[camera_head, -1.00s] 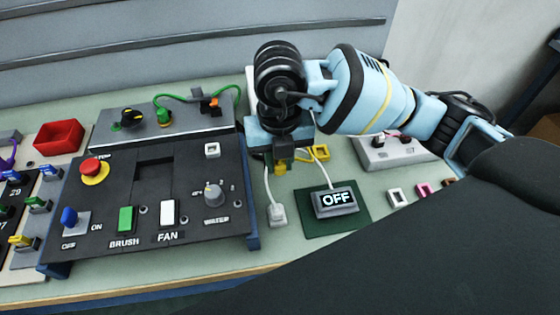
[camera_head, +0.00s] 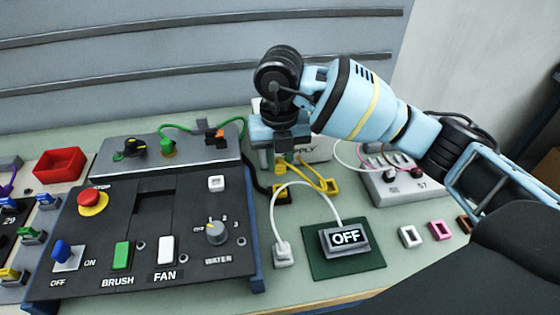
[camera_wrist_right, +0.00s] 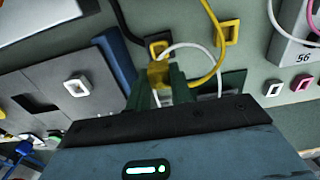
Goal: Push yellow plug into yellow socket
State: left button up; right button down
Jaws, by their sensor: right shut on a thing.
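My right gripper (camera_head: 281,158) is shut on the yellow plug (camera_head: 280,168), which hangs below its jaws with a yellow cable looping off to the right. In the right wrist view the plug (camera_wrist_right: 159,73) sits between the green fingers (camera_wrist_right: 162,86). The yellow socket (camera_head: 282,194), a black block with a yellow rim on a black cable, lies on the bench just below the plug in the head view. In the wrist view the socket (camera_wrist_right: 158,46) is just beyond the plug; I see a gap in the head view. My left gripper is not in view.
A yellow frame (camera_head: 330,186) lies right of the socket. A white cable arches in front, from a white plug (camera_head: 283,254) to the OFF display box (camera_head: 345,238). The dark control panel (camera_head: 140,235) stands left; a grey box (camera_head: 398,181) stands right.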

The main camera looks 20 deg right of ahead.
aim_at(280, 174)
jog(key=shift+r+p, duration=0.15)
jog(key=shift+p, duration=0.15)
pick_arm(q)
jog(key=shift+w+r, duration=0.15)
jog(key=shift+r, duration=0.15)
pick_arm(e)
jog(key=shift+f, duration=0.75)
jog(key=shift+f+b, duration=0.65)
jog(key=shift+f, duration=1)
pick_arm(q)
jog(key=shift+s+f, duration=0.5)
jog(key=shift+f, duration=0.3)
pick_arm(e)
jog(key=shift+f, duration=0.1)
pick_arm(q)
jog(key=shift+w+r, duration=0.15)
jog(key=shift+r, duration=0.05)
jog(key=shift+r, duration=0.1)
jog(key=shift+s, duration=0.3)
